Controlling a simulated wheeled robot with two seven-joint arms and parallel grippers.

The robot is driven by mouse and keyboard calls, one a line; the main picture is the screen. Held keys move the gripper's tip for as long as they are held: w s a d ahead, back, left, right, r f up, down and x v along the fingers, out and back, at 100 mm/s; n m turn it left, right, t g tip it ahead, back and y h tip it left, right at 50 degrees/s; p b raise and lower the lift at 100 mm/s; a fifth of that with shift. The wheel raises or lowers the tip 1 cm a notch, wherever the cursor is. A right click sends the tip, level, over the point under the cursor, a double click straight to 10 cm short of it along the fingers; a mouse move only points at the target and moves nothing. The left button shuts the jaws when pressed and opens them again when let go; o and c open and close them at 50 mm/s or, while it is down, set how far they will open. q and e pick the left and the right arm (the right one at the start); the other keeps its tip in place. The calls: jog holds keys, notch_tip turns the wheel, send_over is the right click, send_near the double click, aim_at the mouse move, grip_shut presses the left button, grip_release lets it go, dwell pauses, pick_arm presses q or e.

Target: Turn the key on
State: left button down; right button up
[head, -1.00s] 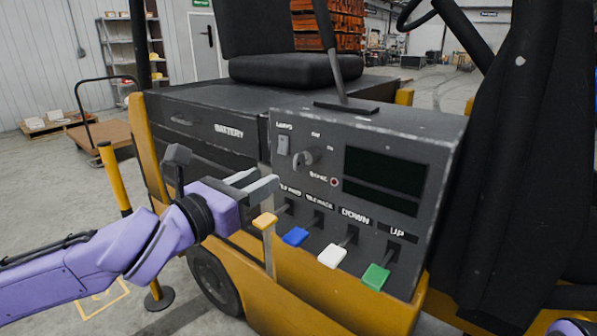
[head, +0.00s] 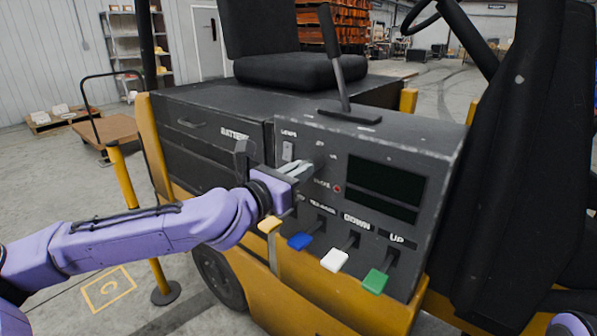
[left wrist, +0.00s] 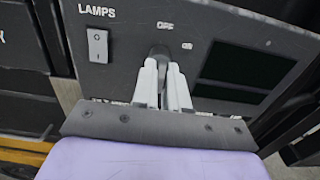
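The key (head: 319,157) is a dark knob on the grey control panel (head: 335,205), below the OFF label. It also shows in the left wrist view (left wrist: 159,52), just beyond my fingertips, its upper end towards OFF; the ON label lies to its right. My left gripper (head: 308,168) is at the key, and its two light grey fingers (left wrist: 164,78) stand close together on either side of it. A narrow dark strip of the key shows between them, and they look shut on it. The fingers hide most of the key. My right gripper is not in view.
A lamps switch (head: 288,151) is left of the key. A small red light (head: 337,188) and dark displays (head: 385,180) are to its right. Yellow, blue, white and green levers (head: 334,259) stick out below. A black lever (head: 333,60) rises above the panel.

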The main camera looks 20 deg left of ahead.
pick_arm(q)
jog(key=shift+m, duration=0.3)
jog(key=shift+d+m+p, duration=0.15)
jog(key=shift+m+p, duration=0.25)
jog(key=shift+m, duration=5.2)
jog(key=shift+f, duration=0.1)
jog(key=c, duration=1.3)
grip_release()
jog(key=shift+o, duration=0.3)
jog(key=shift+s, duration=0.1)
